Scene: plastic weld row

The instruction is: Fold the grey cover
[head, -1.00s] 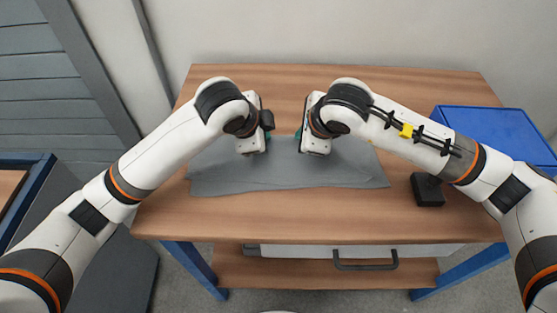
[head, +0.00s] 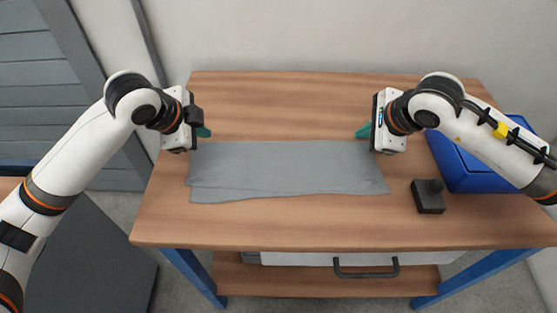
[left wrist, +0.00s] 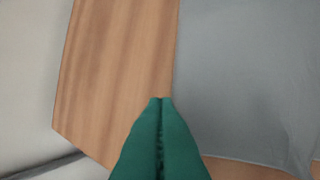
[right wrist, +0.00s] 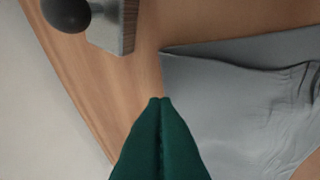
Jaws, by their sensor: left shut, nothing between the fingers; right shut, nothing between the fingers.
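The grey cover (head: 285,170) lies as a flat wide strip across the middle of the wooden table, with its front edge layered and slightly uneven. My left gripper (head: 206,132) is at the cover's back left corner, its green fingers shut and empty. In the left wrist view the fingers (left wrist: 160,102) point beside the cover's edge (left wrist: 240,80). My right gripper (head: 363,132) is at the back right corner, shut and empty. In the right wrist view its fingers (right wrist: 160,102) are close to a corner of the cover (right wrist: 230,100), which shows some wrinkles at right.
A blue bin (head: 470,170) stands at the table's right side, partly behind my right arm. The table (head: 290,225) is clear in front and behind.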

